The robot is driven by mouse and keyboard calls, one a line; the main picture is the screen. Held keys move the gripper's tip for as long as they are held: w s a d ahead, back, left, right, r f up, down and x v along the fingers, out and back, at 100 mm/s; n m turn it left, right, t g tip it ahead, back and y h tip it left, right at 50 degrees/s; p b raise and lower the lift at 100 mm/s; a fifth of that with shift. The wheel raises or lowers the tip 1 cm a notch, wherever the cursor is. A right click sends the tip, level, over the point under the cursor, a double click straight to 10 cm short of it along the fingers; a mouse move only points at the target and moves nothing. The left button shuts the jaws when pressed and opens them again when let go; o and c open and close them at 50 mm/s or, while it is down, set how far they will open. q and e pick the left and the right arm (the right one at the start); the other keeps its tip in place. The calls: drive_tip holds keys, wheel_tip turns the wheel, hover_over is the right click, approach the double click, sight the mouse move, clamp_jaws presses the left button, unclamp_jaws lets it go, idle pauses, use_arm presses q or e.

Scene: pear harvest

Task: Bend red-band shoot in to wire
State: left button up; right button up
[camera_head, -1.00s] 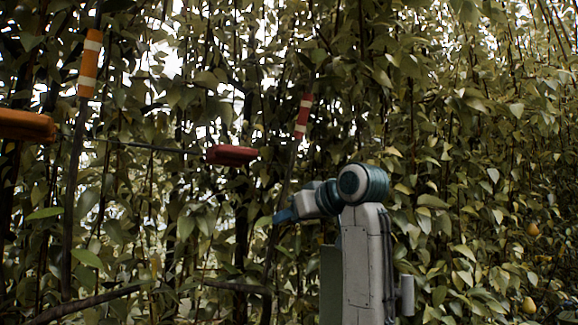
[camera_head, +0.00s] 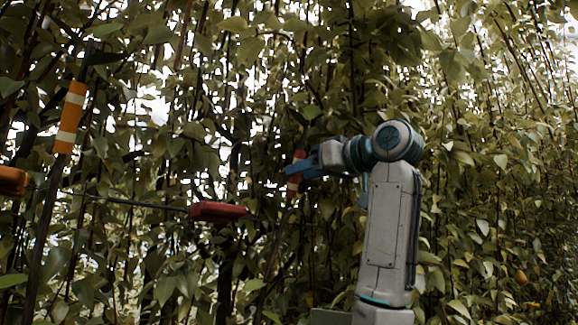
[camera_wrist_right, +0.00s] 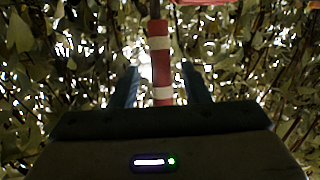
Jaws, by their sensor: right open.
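The red-band shoot is a thin dark stem with a red and white band (camera_head: 294,184), leaning slightly right toward its top. My right gripper (camera_head: 305,168) is at the band and hides part of it. In the right wrist view the band (camera_wrist_right: 161,52) stands between the two open fingers of the right gripper (camera_wrist_right: 161,72), with a gap to each side. The wire (camera_head: 130,203) is a thin dark line left of the shoot. It runs to a red clip-like block (camera_head: 217,211), which is apart from the shoot. My left gripper is not in view.
An orange and white band (camera_head: 69,118) marks another stem at the left, with an orange block (camera_head: 12,181) beside it at the wire. Dense leaves and stems fill the background. A yellowish pear (camera_head: 521,277) hangs at the lower right.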

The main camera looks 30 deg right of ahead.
sight(289, 181)
drive_tip(key=p+x, duration=0.1)
drive_tip(key=x, duration=0.3)
drive_tip(key=shift+a+r+p, duration=0.1)
drive_tip(key=shift+p, duration=0.3)
drive_tip(key=shift+w, duration=0.35)
clamp_jaws()
